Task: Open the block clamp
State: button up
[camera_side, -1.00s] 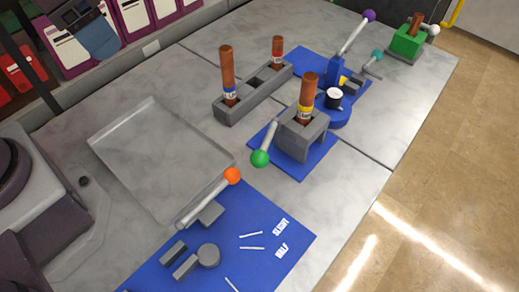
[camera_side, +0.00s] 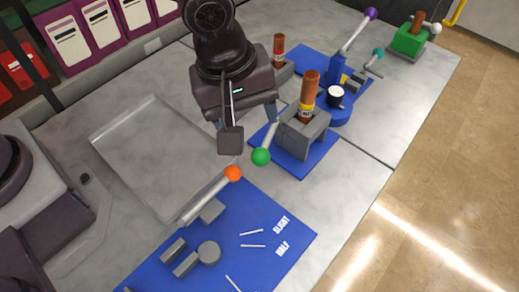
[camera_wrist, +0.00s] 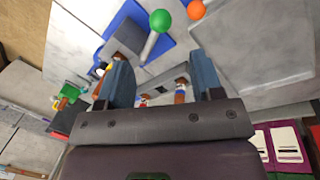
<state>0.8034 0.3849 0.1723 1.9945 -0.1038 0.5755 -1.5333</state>
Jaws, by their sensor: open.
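The block clamp is a grey block (camera_side: 306,130) on a blue base (camera_side: 311,163), with a brown bottle (camera_side: 308,92) upright in it. Its pale lever ends in a green ball (camera_side: 261,157) at its left side. My gripper (camera_side: 252,130) is open and empty, above and left of the lever in the side view.
A lever with an orange ball (camera_side: 233,173) rises from the front blue board (camera_side: 255,225). A blue fixture with a purple-ball lever (camera_side: 370,14) stands behind the clamp. My arm partly hides the bottle rack (camera_side: 284,76).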

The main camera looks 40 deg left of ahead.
aim_at(259, 152)
jog(key=f, duration=0.3)
jog(key=w+f, duration=0.1)
jog(key=f, duration=0.3)
jog(key=d+f, duration=0.1)
jog(key=f, duration=0.2)
jog(key=shift+w+f, duration=0.15)
jog(key=shift+w, duration=0.15)
grip_shut()
